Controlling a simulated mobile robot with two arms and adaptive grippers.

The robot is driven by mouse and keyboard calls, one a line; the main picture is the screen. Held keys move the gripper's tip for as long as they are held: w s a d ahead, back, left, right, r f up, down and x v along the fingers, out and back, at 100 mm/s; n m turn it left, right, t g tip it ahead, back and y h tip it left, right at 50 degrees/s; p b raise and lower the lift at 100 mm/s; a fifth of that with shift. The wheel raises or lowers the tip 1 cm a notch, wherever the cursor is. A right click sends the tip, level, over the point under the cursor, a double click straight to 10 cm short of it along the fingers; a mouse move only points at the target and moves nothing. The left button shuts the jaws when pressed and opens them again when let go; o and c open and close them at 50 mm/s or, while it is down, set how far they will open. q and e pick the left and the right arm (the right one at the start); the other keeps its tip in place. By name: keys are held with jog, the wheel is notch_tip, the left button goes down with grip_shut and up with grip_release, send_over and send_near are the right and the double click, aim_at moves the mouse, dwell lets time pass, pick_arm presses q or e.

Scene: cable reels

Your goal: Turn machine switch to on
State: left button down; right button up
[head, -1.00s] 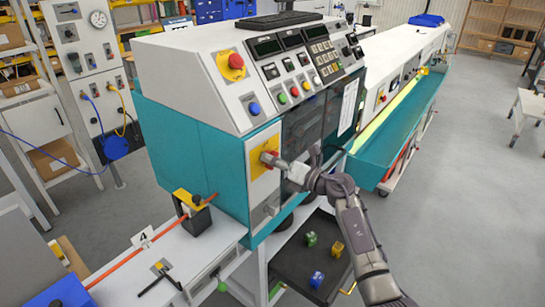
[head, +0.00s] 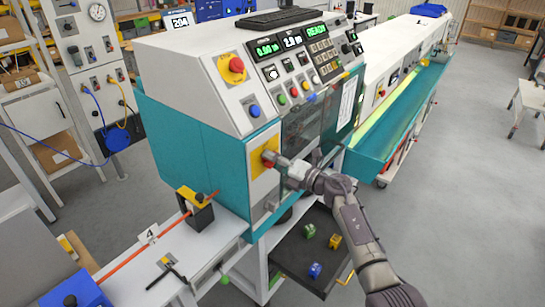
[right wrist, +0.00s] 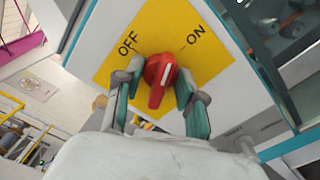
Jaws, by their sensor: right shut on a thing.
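The machine switch is a red rotary knob on a yellow plate on the front of the teal and white machine. The knob (right wrist: 160,76) shows in the right wrist view, and its white mark leans up and right towards the ON label (right wrist: 195,38), away from OFF (right wrist: 128,43). My right gripper (right wrist: 158,90) is shut on the knob, one finger on each side. In the head view my right gripper (head: 283,168) reaches the yellow plate (head: 263,151) from the right and hides part of the knob. The green displays (head: 291,41) are lit, one reading READY. My left gripper is not in view.
A red emergency button (head: 236,65) and several small buttons are on the sloped panel above. A dark drawer (head: 300,275) with small coloured blocks is open below my right arm. A orange cable (head: 135,257) runs along the bench at left.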

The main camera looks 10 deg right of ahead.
jog(key=shift+r+m+p, duration=0.1)
jog(key=shift+m+p, duration=0.9)
jog(key=shift+m, duration=1.1)
jog(key=o, duration=0.8)
jog(key=shift+o, duration=0.2)
jog(key=v, duration=0.8)
